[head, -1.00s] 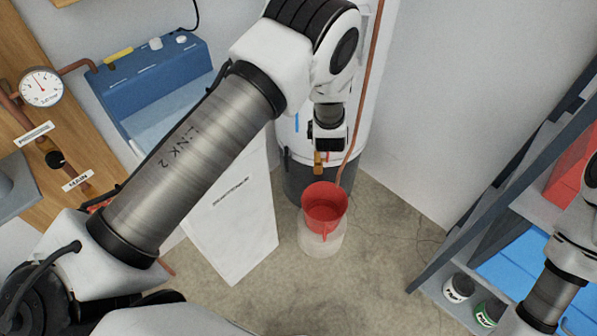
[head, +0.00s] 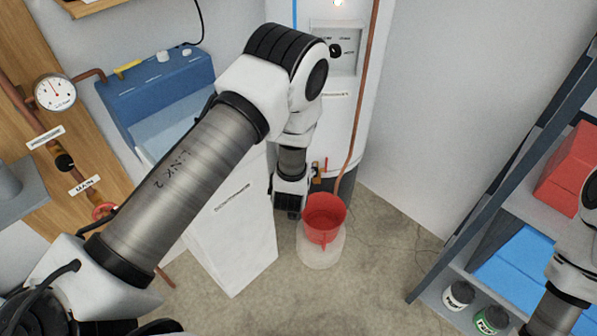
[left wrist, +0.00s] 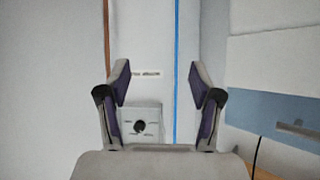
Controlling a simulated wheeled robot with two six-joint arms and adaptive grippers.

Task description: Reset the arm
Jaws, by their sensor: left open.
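My left arm crosses the head view from the lower left. Its gripper (head: 287,212) hangs low in front of the white cylindrical tank, to the left of a red bucket (head: 324,220). In the left wrist view my left gripper (left wrist: 158,85) has its two fingers spread apart with nothing between them. Beyond them shows the tank's front with a small panel with a dark knob (left wrist: 140,127). Part of my right arm shows at the right edge of the head view; its gripper is out of the picture.
The red bucket stands on a pale round base (head: 320,250) below a small brass tap (head: 318,172). A white cabinet (head: 235,235) and blue sink (head: 160,80) are at left. A shelf (head: 440,285) with red and blue boxes and paint cans is at right. Floor between is clear.

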